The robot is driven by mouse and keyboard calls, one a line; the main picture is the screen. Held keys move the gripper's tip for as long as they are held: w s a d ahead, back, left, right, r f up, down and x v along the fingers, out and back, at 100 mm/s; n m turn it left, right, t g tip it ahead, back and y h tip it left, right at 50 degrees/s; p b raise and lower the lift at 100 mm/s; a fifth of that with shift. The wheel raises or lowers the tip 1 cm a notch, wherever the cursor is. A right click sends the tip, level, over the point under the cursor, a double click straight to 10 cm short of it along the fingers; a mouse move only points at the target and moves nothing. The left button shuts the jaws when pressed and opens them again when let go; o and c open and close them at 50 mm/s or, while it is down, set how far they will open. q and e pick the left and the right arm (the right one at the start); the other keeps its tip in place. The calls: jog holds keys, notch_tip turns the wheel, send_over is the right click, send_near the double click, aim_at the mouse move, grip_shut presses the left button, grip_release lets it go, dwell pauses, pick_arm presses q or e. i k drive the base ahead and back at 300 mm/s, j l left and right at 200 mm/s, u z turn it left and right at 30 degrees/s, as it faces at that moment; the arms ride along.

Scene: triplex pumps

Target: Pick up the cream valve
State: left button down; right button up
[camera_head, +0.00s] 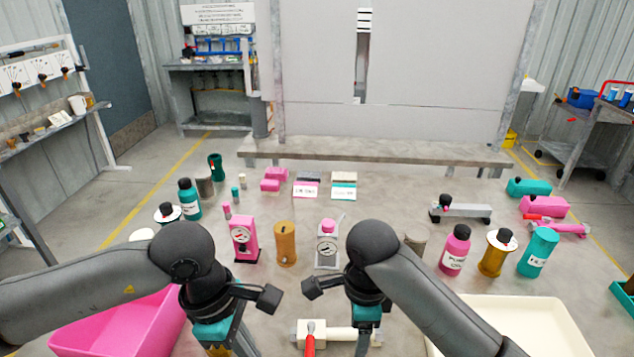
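The cream valve (338,334) lies at the bottom middle of the view, with a cream body and a red handle (310,340) sticking up toward me. Its lower part is cut off by the picture's edge. My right gripper (363,340) points down at the valve's right end and overlaps it in the view. I cannot tell whether it touches the valve. My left gripper (228,345) points down to the left of the valve, apart from it. The fingertips of both grippers are hidden or cut off, so their opening does not show.
A pink bin (120,325) stands at the lower left and a cream tray (530,320) at the lower right. Behind the valve stand a pink gauge unit (243,240), an orange cylinder (286,244) and a grey gauge unit (326,250). Bottles stand on both sides.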

aim_at(299, 334)
jog(key=k, duration=1.25)
